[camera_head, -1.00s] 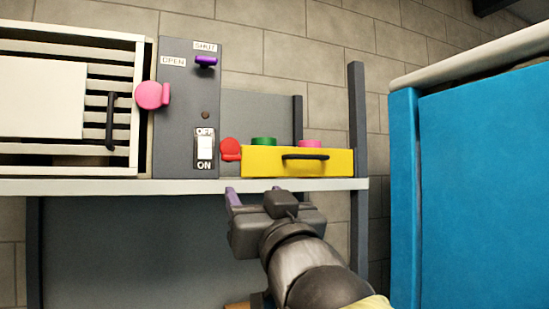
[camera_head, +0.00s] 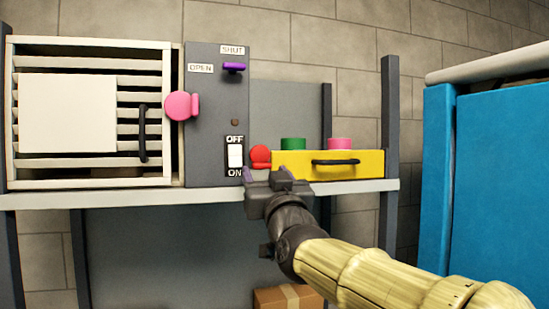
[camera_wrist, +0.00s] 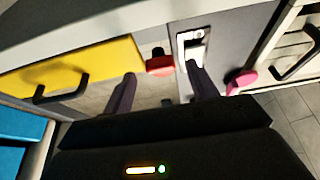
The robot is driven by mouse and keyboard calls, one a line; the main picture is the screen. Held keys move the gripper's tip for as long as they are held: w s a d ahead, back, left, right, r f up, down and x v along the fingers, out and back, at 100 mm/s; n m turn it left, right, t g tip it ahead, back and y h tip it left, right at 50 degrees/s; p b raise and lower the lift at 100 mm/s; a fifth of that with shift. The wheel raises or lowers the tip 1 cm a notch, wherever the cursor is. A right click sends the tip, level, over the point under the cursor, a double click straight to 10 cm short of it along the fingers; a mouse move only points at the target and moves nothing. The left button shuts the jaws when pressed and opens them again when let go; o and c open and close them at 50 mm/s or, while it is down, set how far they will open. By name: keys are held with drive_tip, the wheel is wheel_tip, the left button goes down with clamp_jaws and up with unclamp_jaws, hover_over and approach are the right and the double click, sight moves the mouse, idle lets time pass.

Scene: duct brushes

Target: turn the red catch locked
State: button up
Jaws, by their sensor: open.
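The red catch (camera_head: 260,156) is a small rounded knob at the left end of the yellow drawer (camera_head: 375,164), beside the grey panel. In the wrist view the red catch (camera_wrist: 160,67) shows a flat red face and a dark part above it, between my two fingers. My gripper (camera_head: 266,175) is open, just below and in front of the catch, with its fingers pointing at it. In the wrist view the fingers of my gripper (camera_wrist: 162,84) are apart with nothing between them at the tips; I cannot tell if they touch the catch.
A white OFF/ON switch (camera_head: 235,156) sits close left of the catch. A pink catch (camera_head: 181,105) is by the slatted door, and a purple lever (camera_head: 234,67) is above. The shelf edge (camera_head: 350,186) runs below the drawer. A blue cabinet (camera_head: 500,180) stands at right.

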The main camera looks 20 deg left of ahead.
sight(261, 165)
drive_tip(key=shift+p+x, duration=0.45)
drive_tip(key=shift+x, duration=0.7)
drive_tip(key=c, duration=1)
